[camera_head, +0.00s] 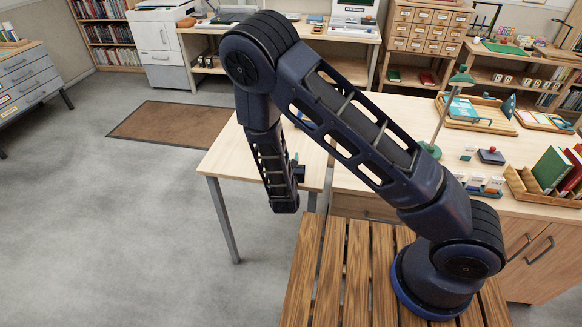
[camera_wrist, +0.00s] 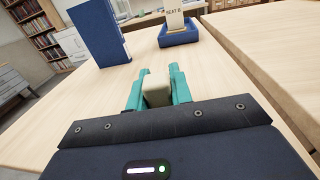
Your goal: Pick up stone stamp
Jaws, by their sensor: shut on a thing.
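The stone stamp (camera_wrist: 157,97) is a small beige-grey block in the wrist view. My gripper (camera_wrist: 160,70) has teal fingers, one on each side of the stamp, and is shut on it. The stamp is above or on the pale wooden table (camera_wrist: 50,112); I cannot tell whether it touches the top. In the head view my arm covers most of my gripper and hides the stamp.
A tall blue box or binder (camera_wrist: 99,32) stands ahead to the left. A blue tray (camera_wrist: 180,35) with a "SEAT B" card (camera_wrist: 175,19) is farther ahead. Another wooden top (camera_wrist: 275,40) lies to the right. The head view shows a desk with a green lamp (camera_head: 460,80).

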